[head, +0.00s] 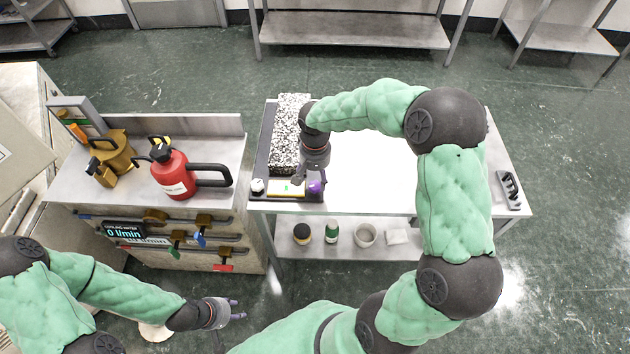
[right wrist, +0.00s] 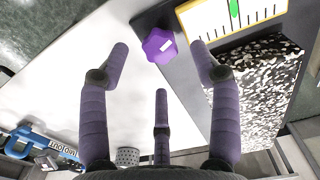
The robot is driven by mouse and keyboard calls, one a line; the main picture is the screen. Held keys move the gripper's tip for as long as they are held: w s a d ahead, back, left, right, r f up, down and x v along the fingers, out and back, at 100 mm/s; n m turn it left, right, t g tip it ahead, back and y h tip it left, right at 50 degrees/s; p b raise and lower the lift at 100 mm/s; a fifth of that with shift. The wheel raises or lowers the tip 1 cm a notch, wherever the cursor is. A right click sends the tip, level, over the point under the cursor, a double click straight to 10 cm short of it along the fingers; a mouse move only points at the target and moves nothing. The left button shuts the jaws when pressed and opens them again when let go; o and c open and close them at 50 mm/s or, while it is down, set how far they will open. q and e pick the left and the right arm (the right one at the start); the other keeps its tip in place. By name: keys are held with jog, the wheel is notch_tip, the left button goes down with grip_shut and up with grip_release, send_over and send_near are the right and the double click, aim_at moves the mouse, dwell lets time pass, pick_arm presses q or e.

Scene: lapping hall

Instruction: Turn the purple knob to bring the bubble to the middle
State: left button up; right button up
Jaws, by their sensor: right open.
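The purple knob (head: 315,187) sits at the front edge of a dark base on the white table; in the right wrist view the knob (right wrist: 159,45) is lobed, with a small white mark on top. Left of it in the head view is the level vial (head: 276,190), yellow-framed with a green bubble (head: 287,188). In the right wrist view the vial (right wrist: 213,17) has tick marks and the bubble (right wrist: 234,8) lies near the middle of its visible part; the top is cut off. My right gripper (right wrist: 159,62) is open around the knob's near side, apart from it. My left gripper (head: 238,309) is open and empty, low left.
A speckled black-and-white block (head: 289,135) lies on the dark base behind the vial. A red canister (head: 172,178) and a brass device (head: 110,155) stand on the left bench. Jars and a cup (head: 365,235) stand on the lower shelf. The table's middle is clear.

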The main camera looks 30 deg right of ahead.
aim_at(315, 185)
notch_tip(315, 185, up, 8)
jog(key=shift+r, duration=0.15)
dwell(0.6)
